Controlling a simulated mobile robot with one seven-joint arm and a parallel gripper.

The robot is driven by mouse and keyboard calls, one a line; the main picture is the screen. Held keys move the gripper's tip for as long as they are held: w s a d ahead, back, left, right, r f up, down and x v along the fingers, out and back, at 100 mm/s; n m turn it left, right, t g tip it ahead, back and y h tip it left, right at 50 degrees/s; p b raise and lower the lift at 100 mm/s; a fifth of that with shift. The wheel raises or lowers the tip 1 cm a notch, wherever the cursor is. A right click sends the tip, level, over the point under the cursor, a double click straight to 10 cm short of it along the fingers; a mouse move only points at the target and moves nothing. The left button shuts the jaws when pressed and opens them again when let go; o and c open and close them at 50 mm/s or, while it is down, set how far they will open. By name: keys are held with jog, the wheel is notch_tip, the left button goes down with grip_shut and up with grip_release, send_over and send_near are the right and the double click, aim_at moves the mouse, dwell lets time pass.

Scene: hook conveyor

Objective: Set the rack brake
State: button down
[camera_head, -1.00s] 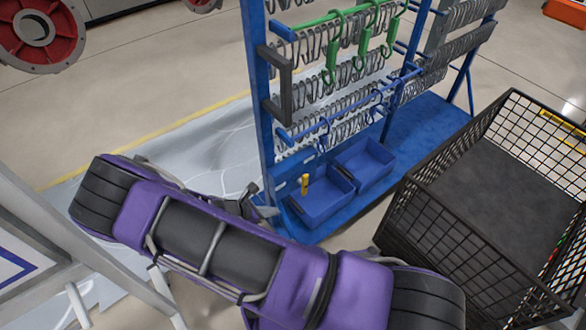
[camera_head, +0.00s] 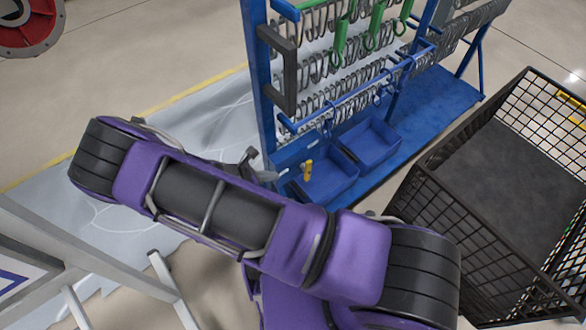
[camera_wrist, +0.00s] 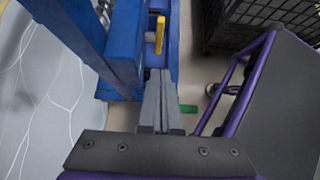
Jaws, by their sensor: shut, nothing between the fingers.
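The blue rack (camera_head: 262,110) stands beyond my arm, with hooks hanging on its bars. A small yellow lever (camera_head: 308,170) stands upright at the near end of its base; I take it to be the brake. It also shows in the wrist view (camera_wrist: 159,36), just beyond my fingertips. My gripper (camera_wrist: 158,74) is shut and empty, its fingers pointing toward the lever, with a small gap seeming to remain. In the head view my gripper (camera_head: 258,168) is left of the lever, partly hidden behind my arm.
Two blue bins (camera_head: 335,182) sit on the rack base beside the lever. A black mesh crate (camera_head: 475,235) stands close on the right. Green hooks (camera_head: 376,25) hang on the upper bar. A grey-white frame (camera_head: 75,250) is at the lower left.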

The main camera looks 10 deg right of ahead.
aim_at(307, 168)
jog(key=x, duration=0.4)
jog(key=r+b+x, duration=0.1)
jog(key=x, duration=0.3)
jog(key=d+x, duration=0.1)
jog(key=x, duration=0.3)
jog(key=shift+w+d+r+b, duration=0.2)
jog(key=shift+w+b, duration=0.1)
jog(key=shift+b, duration=0.1)
jog(key=shift+w+d, duration=0.25)
jog(key=shift+d, duration=0.1)
jog(key=shift+d+r+y, duration=0.1)
jog(key=shift+d+y, duration=0.05)
jog(key=shift+y, duration=0.25)
